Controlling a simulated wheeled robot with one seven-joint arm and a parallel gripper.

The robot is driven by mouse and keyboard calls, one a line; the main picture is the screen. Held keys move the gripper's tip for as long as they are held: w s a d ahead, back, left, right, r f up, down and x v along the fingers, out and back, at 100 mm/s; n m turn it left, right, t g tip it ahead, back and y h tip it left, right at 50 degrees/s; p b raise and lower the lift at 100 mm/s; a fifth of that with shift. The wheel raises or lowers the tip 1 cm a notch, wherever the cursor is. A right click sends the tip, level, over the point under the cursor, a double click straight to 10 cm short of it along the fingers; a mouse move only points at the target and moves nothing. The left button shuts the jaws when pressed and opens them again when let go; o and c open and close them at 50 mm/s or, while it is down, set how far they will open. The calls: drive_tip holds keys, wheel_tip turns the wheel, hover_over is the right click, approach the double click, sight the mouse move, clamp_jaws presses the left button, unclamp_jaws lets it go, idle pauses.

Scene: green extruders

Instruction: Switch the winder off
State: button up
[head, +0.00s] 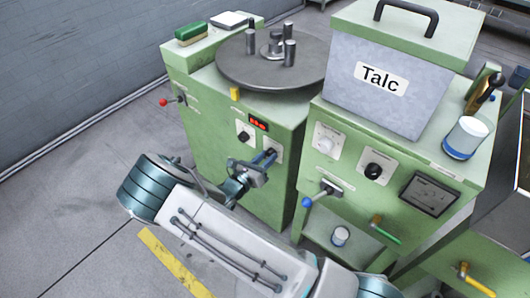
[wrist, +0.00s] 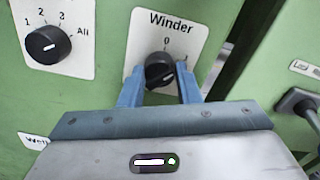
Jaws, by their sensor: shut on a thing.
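The black winder knob (wrist: 160,70) sits on a white plate labelled "Winder" (wrist: 171,20), with a 0 mark above it and another mark, partly hidden, to its right. My gripper (wrist: 159,76) has its two blue fingers on either side of the knob, shut on it. The knob's pointer direction is hard to make out.
Left of the winder plate is another black knob (wrist: 48,45) marked 1, 2, 3, All. A red-tipped lever (head: 164,102) projects at the machine's left. On the right, a second green machine carries a Talc box (head: 390,95) and a blue-tipped lever (head: 308,202).

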drive_tip(key=n+p, duration=0.3)
drive_tip(key=n, duration=0.1)
drive_tip(key=shift+a+r+n, duration=0.1)
drive_tip(key=shift+n, duration=0.2)
drive_tip(key=shift+n+p, duration=0.95)
drive_tip(key=shift+n, duration=0.75)
drive_tip(key=o, duration=1)
drive_tip(key=shift+c, duration=0.2)
drive_tip(key=v, duration=1.3)
drive_tip(key=shift+s+a, duration=0.2)
drive_tip(key=shift+s, duration=0.15)
